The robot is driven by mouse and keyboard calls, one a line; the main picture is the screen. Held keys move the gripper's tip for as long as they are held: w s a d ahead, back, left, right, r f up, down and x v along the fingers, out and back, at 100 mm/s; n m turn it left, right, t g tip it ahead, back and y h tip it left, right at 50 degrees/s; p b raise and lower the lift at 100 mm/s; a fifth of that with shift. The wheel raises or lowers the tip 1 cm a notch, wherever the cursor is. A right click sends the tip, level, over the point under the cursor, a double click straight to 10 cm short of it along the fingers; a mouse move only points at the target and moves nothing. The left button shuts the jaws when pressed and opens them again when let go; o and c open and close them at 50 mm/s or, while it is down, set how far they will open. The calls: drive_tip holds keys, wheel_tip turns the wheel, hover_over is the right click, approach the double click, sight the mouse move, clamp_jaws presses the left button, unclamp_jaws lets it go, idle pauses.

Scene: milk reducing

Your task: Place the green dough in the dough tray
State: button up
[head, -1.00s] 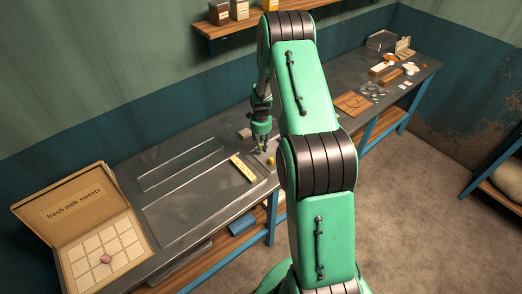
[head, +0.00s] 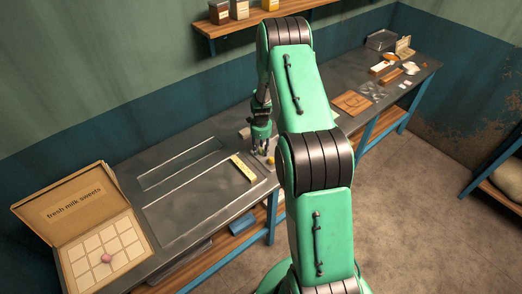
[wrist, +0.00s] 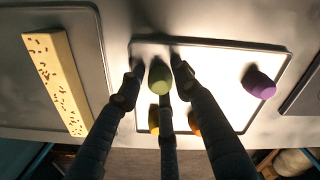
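The green dough (wrist: 160,77) is a small rounded lump in the wrist view, over the upper left part of the bright dough tray (wrist: 225,60). My gripper (wrist: 159,82) has dark fingers spread on either side of the dough, with narrow gaps showing beside it. It looks open; contact with the third finger below cannot be told. In the head view my gripper (head: 262,146) is low over the tray at the bench edge, and the green dough is hard to make out.
A purple lump (wrist: 258,82) lies at the tray's right. Yellow (wrist: 153,119) and orange (wrist: 195,123) lumps are near its lower edge, partly behind my fingers. A long yellow speckled bar (wrist: 57,85) lies left of the tray. An open sweets box (head: 95,225) stands far left.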

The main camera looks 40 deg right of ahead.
drive_tip(key=shift+r, duration=0.1)
wheel_tip(320, 180, up, 12)
idle(0.9)
drive_tip(key=shift+r, duration=0.1)
idle(0.4)
wheel_tip(320, 180, up, 19)
drive_tip(key=n+t, duration=0.1)
drive_tip(key=n, duration=0.5)
hover_over(261, 148)
drive_tip(key=s+a, duration=0.2)
drive_tip(key=a, duration=0.9)
drive_tip(key=s+a+r+n+t, duration=0.2)
drive_tip(key=s+a+r+n, duration=0.55)
drive_tip(key=a+r, duration=0.45)
drive_tip(key=s+a+r+n+t, duration=0.1)
drive_tip(key=s+a+r+n, duration=0.2)
drive_tip(key=s, duration=0.5)
drive_tip(key=s+a+r+n, duration=0.3)
drive_tip(key=s+a+n, duration=0.3)
drive_tip(key=s, duration=0.3)
drive_tip(key=s+a+r+n+t, duration=0.1)
drive_tip(key=s+a+r+n, duration=0.2)
drive_tip(key=s, duration=0.5)
drive_tip(key=shift+s+a+r+n+t, duration=0.15)
drive_tip(key=shift+s+a+n+t, duration=0.2)
drive_tip(key=shift+a+n, duration=0.35)
